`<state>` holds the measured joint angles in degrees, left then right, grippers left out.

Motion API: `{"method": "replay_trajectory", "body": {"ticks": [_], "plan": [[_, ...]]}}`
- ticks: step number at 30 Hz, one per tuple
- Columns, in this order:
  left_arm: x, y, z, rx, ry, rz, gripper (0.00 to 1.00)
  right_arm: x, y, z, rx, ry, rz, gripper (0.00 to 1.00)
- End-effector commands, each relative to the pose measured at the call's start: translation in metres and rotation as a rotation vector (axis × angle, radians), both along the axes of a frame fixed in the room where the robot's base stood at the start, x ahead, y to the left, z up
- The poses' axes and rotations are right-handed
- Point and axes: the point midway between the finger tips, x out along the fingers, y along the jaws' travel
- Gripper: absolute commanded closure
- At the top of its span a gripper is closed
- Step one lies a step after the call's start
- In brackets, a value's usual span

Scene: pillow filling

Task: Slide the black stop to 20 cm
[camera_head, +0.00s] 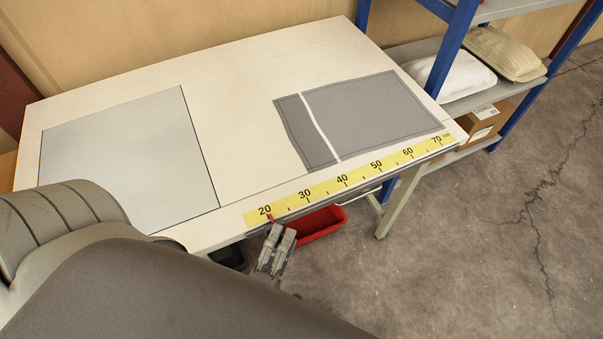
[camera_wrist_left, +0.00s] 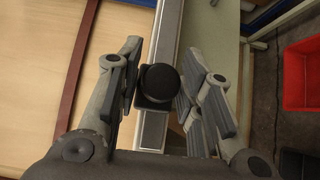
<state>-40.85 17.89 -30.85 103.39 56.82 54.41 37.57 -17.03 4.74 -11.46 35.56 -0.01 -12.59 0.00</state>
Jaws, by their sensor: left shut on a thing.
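The black stop (camera_wrist_left: 160,84) shows in the left wrist view as a round knob on a black block, on a metal rail (camera_wrist_left: 152,130). My left gripper (camera_wrist_left: 159,72) is shut on it, one finger on each side. In the head view my left gripper (camera_head: 277,238) is at the table's front edge, below the 20 of the yellow scale (camera_head: 325,188), and hides the stop. A small red pointer (camera_head: 270,219) shows just above the fingers, at or very close to the 20 mark. My right gripper is in neither view.
The table (camera_head: 235,95) carries a pale square panel (camera_head: 130,150) at left and a grey cloth (camera_head: 370,110) with a white stripe. A red bin (camera_head: 318,222) is under the front edge. Blue-framed shelves (camera_head: 455,45) with pillows stand at right. Floor is clear at lower right.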

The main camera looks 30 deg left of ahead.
Motion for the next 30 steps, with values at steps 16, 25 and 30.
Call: {"method": "replay_trajectory", "body": {"ticks": [16,25,30], "plan": [[-0.0099,0.0066,-0.0033,0.001,0.008,0.003,0.62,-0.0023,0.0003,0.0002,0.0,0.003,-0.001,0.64],[-0.0084,0.0059,-0.0016,0.0,0.004,0.002,0.52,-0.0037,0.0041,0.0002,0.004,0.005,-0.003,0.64],[-0.0131,0.0047,-0.0016,0.0,0.004,0.001,0.52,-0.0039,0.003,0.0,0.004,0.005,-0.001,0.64]]}}
